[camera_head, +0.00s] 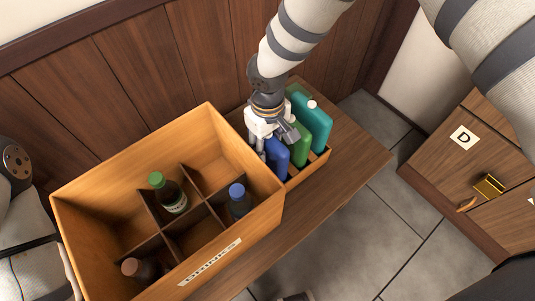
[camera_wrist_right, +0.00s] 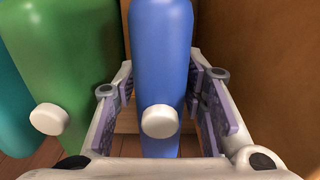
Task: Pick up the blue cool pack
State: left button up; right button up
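The blue cool pack (camera_head: 277,157) stands upright in a small wooden holder (camera_head: 308,172), at the end nearest the drinks crate. In the right wrist view the blue cool pack (camera_wrist_right: 160,60) shows its white cap, between the fingers of my right gripper (camera_wrist_right: 162,105). The fingers are open, one on each side, with narrow gaps visible beside the pack. In the head view my right gripper (camera_head: 270,137) reaches down over the pack and hides part of it. My left gripper is not in view; only part of my left arm shows at the left edge.
A green pack (camera_head: 299,143) and a teal pack (camera_head: 314,122) stand close beside the blue one. A divided wooden crate (camera_head: 236,150) with several bottles stands to the left on the bench (camera_head: 347,160). A drawer cabinet (camera_head: 455,165) stands at right, across clear floor.

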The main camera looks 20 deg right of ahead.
grip_shut()
